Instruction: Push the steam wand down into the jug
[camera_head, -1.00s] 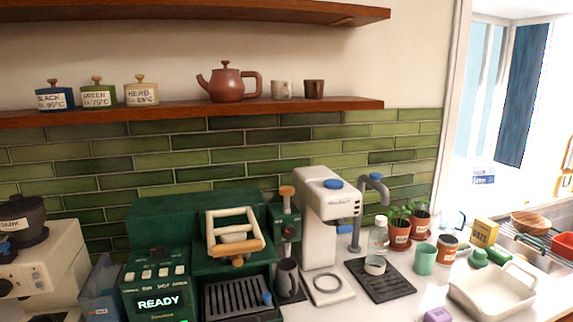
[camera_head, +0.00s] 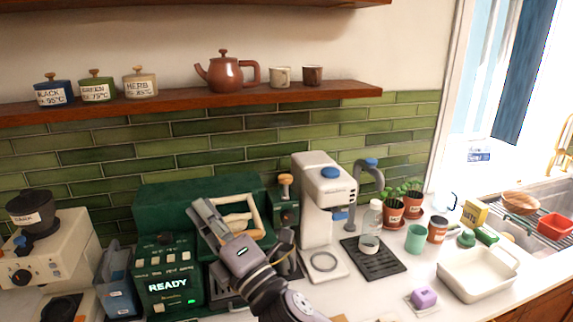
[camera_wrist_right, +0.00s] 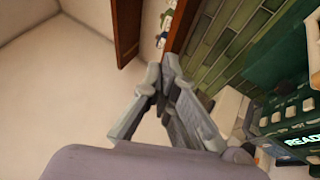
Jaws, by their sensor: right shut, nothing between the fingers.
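The steam wand unit, with an orange-wood knob (camera_head: 285,180), is on the right side of the green espresso machine (camera_head: 160,205). The dark jug (camera_head: 286,239) is below the knob, its lower part largely hidden behind my right arm; I cannot tell how the wand tip sits relative to it. My right gripper (camera_head: 205,212) is in front of the machine, left of the knob and jug and apart from both. Its fingers are shut and empty; they also show in the wrist view (camera_wrist_right: 164,82). My left gripper is not in view.
A white coffee maker (camera_head: 322,205) stands right of the wand. A cream wooden-handled frame (camera_head: 240,213) on the machine is partly behind my gripper. The black drip mat (camera_head: 385,262), potted plants (camera_head: 393,210) and white basin (camera_head: 478,275) are further right. A shelf (camera_head: 330,92) runs above.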

